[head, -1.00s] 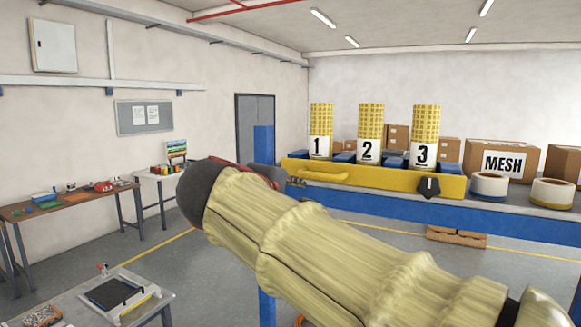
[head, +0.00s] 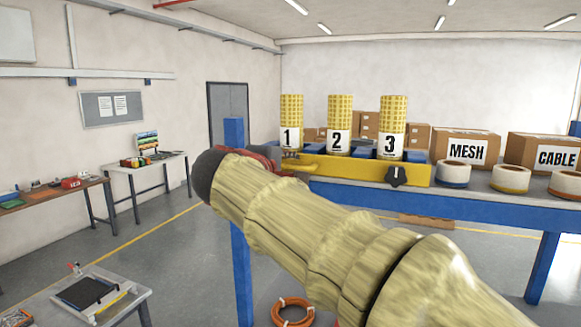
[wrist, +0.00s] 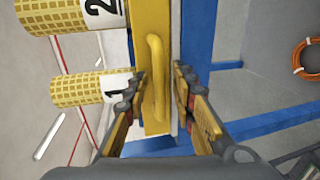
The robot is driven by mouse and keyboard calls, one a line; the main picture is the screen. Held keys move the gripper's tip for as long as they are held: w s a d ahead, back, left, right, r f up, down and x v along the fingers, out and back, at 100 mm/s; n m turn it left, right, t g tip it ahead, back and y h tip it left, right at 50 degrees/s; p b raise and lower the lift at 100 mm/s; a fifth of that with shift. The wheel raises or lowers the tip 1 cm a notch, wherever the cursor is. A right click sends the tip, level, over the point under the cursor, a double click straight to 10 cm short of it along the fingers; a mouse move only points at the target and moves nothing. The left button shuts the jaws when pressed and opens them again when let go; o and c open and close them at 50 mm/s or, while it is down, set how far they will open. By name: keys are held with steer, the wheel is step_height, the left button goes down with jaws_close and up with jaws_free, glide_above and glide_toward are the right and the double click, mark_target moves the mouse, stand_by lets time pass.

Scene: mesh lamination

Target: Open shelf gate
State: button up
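The yellow shelf gate (head: 345,167) runs along the front of the blue shelf. It has a black knob (head: 397,176) near its right end and stands upright in front of the rolls. Its yellow handle (wrist: 157,75) is a long bar seen from close by in the wrist view. My gripper (wrist: 161,84) is open, with one finger on each side of the handle's near part. I cannot tell whether either finger touches it. In the head view my gripper (head: 284,158) is at the gate's left end and partly hides the handle.
Yellow mesh rolls numbered 1 (head: 291,120), 2 (head: 340,120) and 3 (head: 393,125) stand behind the gate. An orange coil (head: 293,311) lies on the floor below.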

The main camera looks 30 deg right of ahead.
steer(key=c, duration=0.3)
jaws_close()
stand_by(0.6)
